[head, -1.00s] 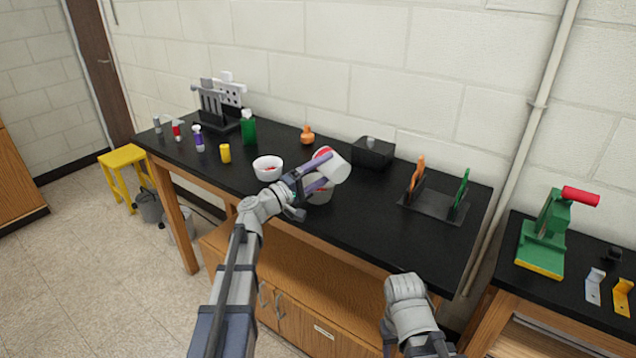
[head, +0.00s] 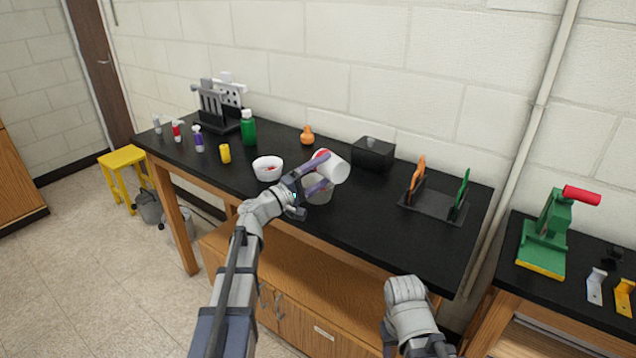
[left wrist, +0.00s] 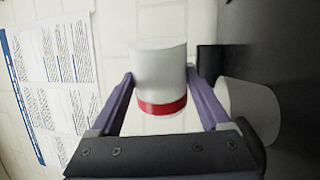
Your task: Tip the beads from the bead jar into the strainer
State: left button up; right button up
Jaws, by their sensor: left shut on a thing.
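My left gripper (head: 318,175) is shut on a white jar with a red band, the bead jar (head: 334,168). The jar is tipped on its side, its red-edged end toward the left. It also shows between the fingers in the left wrist view (left wrist: 160,70). A pale grey round vessel (head: 318,196), seemingly the strainer, stands on the black bench just below the jar, partly hidden by my gripper; it also shows in the left wrist view (left wrist: 252,108). Beads leaving the jar cannot be made out. My right arm shows at the bottom, its fingers out of view.
A dark rack (head: 432,205) with orange and green tools is to the right. The bench front right is clear.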

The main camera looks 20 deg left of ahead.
pick_arm(q)
jog(key=shift+w+a+r+n, duration=0.15)
jog(key=shift+r+n, duration=0.2)
jog(key=shift+n, duration=0.55)
jog(key=shift+w+a+f+n+t+y, duration=0.15)
jog(key=shift+f+n+y, duration=0.15)
jog(key=shift+n, duration=0.25)
jog(key=shift+a+f+n+t+y, duration=0.15)
jog(key=shift+f+n+y, duration=0.1)
jog(key=shift+n, duration=0.3)
jog(key=shift+w+a+r+n+t+y+p, duration=0.1)
jog(key=shift+w+a+r+n+y+p, duration=0.15)
jog(key=shift+n, duration=0.75)
jog(key=shift+w+a+r+n+t+y+p, duration=0.1)
jog(key=shift+w+a+n+y+p, duration=0.15)
jog(key=shift+n, duration=0.75)
jog(key=shift+w+a+r+n+t+y+p, duration=0.15)
jog(key=shift+a+r+n+y+p, duration=0.15)
jog(key=shift+n, duration=0.7)
dwell(0.3)
jog(key=shift+w+a+n+y+p, duration=0.15)
jog(key=shift+w+a+n+p, duration=0.1)
jog(key=shift+n, duration=0.5)
jog(key=shift+w+a+n+y+p, duration=0.15)
jog(key=shift+a+n+p, duration=0.1)
jog(key=shift+n, duration=0.55)
jog(key=shift+w+a+n+y+p, duration=0.15)
jog(key=shift+n+p, duration=0.1)
jog(key=shift+n, duration=0.5)
dwell(0.4)
